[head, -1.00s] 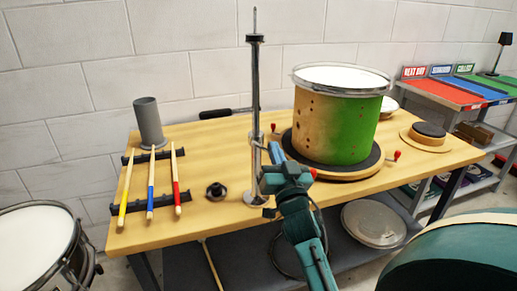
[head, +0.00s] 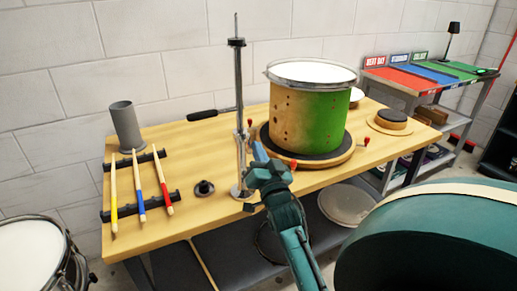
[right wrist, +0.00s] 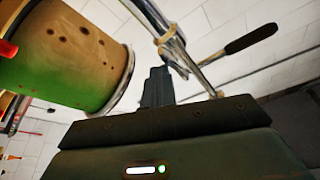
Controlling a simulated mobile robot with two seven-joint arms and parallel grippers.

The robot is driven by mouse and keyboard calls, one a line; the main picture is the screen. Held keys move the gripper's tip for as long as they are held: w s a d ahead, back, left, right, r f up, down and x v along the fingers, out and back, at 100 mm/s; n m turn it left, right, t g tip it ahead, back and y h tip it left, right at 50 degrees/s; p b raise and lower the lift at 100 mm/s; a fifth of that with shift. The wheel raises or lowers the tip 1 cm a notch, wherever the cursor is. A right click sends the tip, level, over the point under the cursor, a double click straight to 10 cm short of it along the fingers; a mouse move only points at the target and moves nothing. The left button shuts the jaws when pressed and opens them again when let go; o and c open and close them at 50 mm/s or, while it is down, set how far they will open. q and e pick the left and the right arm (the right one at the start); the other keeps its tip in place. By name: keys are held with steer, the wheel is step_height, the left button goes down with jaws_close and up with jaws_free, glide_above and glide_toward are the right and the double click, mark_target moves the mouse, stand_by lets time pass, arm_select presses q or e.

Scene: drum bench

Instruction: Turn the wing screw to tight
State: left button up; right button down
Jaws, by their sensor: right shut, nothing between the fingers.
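The chrome stand (head: 239,90) rises upright from a round foot at the bench's front edge. A small reddish part (head: 249,122) shows beside its tube at mid height; I cannot tell for sure that it is the wing screw. My right gripper (head: 258,150) is shut and empty, just right of the lower tube. In the right wrist view its shut fingers (right wrist: 157,86) point toward the stand's tube and a brassy collar (right wrist: 172,45), with no clear contact. The screw's wings are not clear there. My left gripper is not in view.
A green and tan drum (head: 309,110) stands on a round base with red knobs (head: 293,164), close right of my gripper. Drumsticks (head: 140,187) lie on a black rack at left. A black wing-like part (head: 204,188) lies left of the stand's foot.

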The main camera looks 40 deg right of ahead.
steer(key=shift+a+f, duration=0.1)
steer(key=shift+f, duration=0.15)
stand_by(0.4)
step_height(320, 180, up, 10)
steer(key=p, duration=0.1)
steer(key=shift+r, duration=0.2)
stand_by(0.4)
